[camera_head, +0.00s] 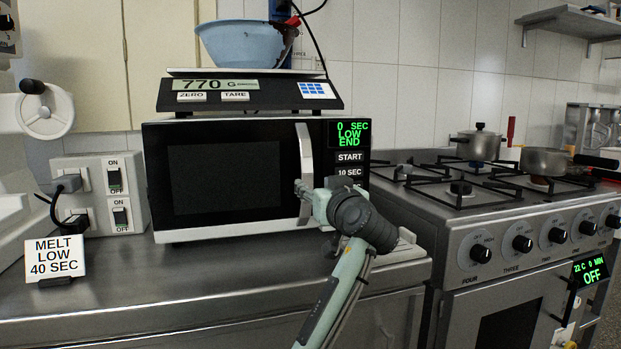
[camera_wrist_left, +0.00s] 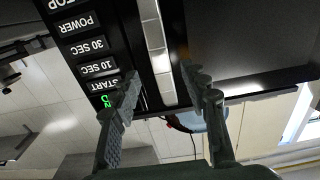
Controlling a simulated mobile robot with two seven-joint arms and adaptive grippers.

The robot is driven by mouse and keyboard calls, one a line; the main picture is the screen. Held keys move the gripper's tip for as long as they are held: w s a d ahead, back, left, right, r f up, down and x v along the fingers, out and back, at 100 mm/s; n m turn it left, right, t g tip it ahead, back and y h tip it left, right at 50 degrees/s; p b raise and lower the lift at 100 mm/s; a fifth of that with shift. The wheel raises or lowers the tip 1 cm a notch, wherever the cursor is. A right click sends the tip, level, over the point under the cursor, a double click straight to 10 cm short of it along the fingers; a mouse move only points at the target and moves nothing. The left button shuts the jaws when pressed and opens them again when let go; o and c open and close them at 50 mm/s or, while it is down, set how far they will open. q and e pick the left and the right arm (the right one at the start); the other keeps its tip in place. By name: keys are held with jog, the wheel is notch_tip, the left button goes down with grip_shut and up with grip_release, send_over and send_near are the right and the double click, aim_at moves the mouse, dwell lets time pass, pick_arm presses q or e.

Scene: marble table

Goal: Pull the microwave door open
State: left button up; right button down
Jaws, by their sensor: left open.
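The black-and-silver microwave (camera_head: 160,236) stands on the steel counter with its dark-windowed door (camera_head: 225,180) shut. Its upright silver handle (camera_head: 304,145) is at the door's right edge, beside the control panel (camera_head: 349,150). My left gripper (camera_head: 303,190) is open at the lower part of the handle and hides some of it and the lower panel. In the left wrist view, upside down, the handle (camera_wrist_left: 153,40) lies between the two open fingers, with the panel buttons (camera_wrist_left: 90,45) on the left. Whether a finger touches the handle cannot be told. My right gripper is out of view.
A scale (camera_head: 250,97) with a blue bowl (camera_head: 245,45) sits on top of the microwave. A switch box (camera_head: 100,190) and a sign (camera_head: 55,258) are to the left. A stove (camera_head: 490,215) with pots stands at the right. The counter front (camera_head: 190,275) is clear.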

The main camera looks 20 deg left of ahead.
aim_at(308, 181)
pick_arm(q)
jog(key=x, duration=0.5)
jog(key=shift+a+r, duration=0.1)
jog(key=shift+w+a+p, duration=0.3)
jog(key=shift+w, duration=0.15)
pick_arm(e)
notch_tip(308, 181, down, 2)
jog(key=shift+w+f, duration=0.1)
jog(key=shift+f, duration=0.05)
pick_arm(q)
grip_shut()
